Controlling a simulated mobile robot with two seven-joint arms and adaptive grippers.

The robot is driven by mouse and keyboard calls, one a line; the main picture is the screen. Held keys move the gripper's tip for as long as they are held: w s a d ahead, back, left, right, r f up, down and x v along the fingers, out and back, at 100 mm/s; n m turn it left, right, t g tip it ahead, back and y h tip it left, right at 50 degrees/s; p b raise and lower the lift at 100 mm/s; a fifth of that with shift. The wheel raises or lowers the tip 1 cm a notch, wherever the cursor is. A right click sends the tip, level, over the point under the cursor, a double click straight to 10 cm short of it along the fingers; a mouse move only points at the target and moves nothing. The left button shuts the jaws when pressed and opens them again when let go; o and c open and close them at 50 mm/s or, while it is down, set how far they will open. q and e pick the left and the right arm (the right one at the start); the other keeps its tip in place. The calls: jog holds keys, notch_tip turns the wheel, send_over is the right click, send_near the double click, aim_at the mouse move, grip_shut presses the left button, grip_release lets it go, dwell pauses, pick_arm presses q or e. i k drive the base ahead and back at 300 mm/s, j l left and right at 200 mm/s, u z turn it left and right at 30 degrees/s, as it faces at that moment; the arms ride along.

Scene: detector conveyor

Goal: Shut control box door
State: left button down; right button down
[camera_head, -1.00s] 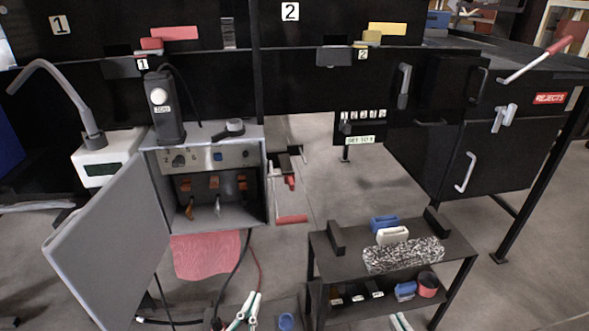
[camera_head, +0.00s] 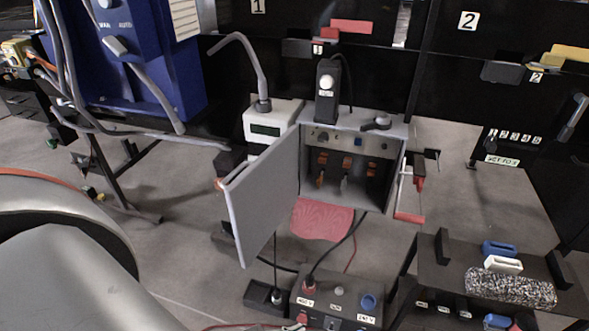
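The grey control box (camera_head: 391,127) stands open in the middle of the head view, with a row of orange and grey switches (camera_head: 345,168) inside. Its grey door (camera_head: 264,198) is hinged on the box's left side and swung wide open toward me and to the left. The door hides part of what stands behind it. A large grey rounded part, which looks like my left arm (camera_head: 60,270), fills the lower left corner, well left of the door and apart from it. Neither gripper shows in this view.
A black handset (camera_head: 326,95) and a dark clamp (camera_head: 377,123) sit on top of the box. A white meter (camera_head: 270,122) with a bent grey tube stands behind the door. A low black power box (camera_head: 338,300) lies below. A blue cabinet (camera_head: 165,60) stands left. Floor between arm and door is clear.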

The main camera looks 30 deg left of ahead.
aim_at(260, 198)
jog(key=j+z, duration=0.2)
jog(key=j, duration=1.2)
jog(key=j+z, duration=0.25)
jog(key=j, duration=1.1)
jog(key=k+z, duration=0.2)
